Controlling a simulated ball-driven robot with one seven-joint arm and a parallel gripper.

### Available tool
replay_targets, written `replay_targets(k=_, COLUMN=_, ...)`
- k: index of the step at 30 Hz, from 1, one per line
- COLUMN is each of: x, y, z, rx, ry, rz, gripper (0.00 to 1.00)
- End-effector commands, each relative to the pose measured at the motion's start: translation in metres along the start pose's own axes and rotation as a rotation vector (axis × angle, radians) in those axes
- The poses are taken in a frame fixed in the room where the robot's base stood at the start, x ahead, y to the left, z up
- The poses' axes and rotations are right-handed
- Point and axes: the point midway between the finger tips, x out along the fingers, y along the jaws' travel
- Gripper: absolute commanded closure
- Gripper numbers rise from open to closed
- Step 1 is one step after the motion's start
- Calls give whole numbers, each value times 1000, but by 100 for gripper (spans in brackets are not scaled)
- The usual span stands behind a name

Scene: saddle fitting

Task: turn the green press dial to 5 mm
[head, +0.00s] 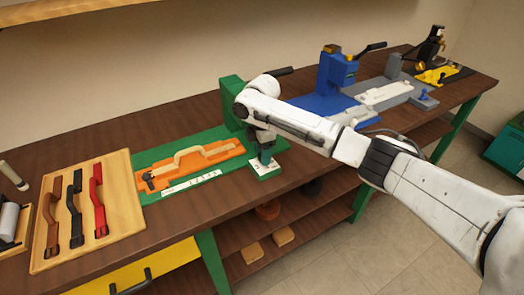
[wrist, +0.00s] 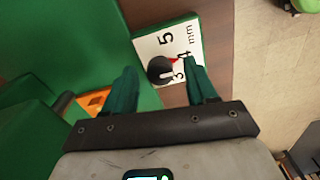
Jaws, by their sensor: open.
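The press dial is a dark round knob (wrist: 160,69) on a white scale plate (wrist: 165,42) marked 3, 4, 5 and mm in the wrist view. A small red pointer mark on the knob lies close to the 4. My gripper (wrist: 159,75) is open, with one green finger on each side of the knob; I cannot tell whether they touch it. In the head view my gripper (head: 265,155) points down over the scale plate (head: 259,170), at the right end of the green press (head: 231,93), and hides the knob.
An orange fixture (head: 195,165) with a tan handle lies on the green base. A wooden tray (head: 122,215) with three handles lies at left. A blue press (head: 335,75) and a grey fixture (head: 385,95) stand farther right. The bench front edge is close to the dial.

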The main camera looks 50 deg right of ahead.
Motion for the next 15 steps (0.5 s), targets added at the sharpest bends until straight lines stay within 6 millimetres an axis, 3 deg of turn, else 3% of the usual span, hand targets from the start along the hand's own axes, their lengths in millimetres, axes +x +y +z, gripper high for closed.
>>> replay_targets(k=2, x=0, y=0, z=0, rx=0, ry=0, rz=0, gripper=44)
replay_targets(k=15, x=0, y=0, z=0, rx=0, ry=0, rz=0, gripper=86)
